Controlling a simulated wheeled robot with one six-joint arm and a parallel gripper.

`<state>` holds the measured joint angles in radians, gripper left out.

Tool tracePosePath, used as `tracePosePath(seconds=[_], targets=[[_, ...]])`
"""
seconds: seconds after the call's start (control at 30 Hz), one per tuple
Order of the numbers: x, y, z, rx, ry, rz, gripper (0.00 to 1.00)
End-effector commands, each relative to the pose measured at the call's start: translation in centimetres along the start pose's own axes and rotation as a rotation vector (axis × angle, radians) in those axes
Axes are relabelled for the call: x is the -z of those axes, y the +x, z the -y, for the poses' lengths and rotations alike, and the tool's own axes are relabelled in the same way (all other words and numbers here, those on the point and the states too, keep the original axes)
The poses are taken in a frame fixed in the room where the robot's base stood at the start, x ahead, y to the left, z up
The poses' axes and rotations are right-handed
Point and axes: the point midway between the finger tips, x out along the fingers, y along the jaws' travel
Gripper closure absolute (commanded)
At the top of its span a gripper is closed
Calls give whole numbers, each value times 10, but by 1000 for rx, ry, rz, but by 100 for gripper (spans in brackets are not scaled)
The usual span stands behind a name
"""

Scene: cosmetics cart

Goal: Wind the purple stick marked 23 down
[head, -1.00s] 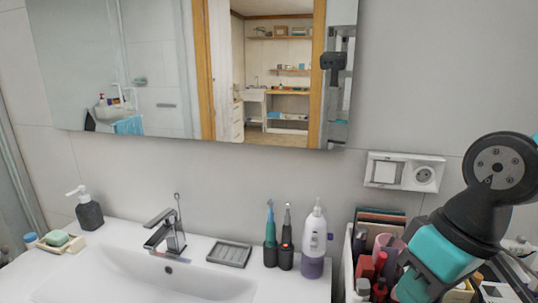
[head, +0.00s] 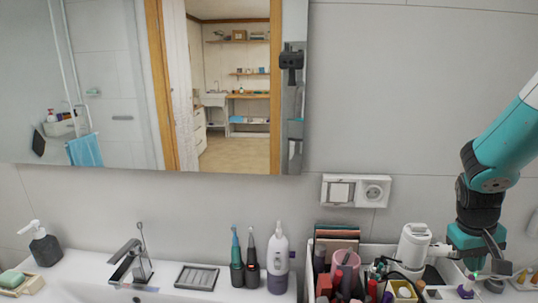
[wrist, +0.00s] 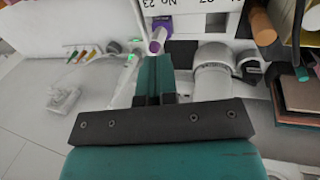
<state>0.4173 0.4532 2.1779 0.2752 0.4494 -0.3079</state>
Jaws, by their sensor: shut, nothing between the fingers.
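The purple stick (wrist: 161,32) shows in the wrist view just beyond my fingertips. A white panel with "No 23" printed on it is right above it.
A white cylindrical device (wrist: 213,75) lies close right of my fingers. A crowded bin of cosmetics (head: 345,270) stands left of my arm. Brown and orange sticks (wrist: 260,22) and dark flat palettes (wrist: 300,95) are at the wrist view's right. The left side is fairly clear.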

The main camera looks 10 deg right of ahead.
Motion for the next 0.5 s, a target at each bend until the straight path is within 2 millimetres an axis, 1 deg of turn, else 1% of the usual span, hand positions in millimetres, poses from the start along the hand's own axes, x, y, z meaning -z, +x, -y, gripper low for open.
tracePosePath(seconds=[0.03,0.3,0.4,0.5], targets=[[0,12,3,0,-1,1,100],[0,44,12,1,-2,1,100],[0,50,14,1,-2,1,100],[0,51,14,1,-1,0,100]])
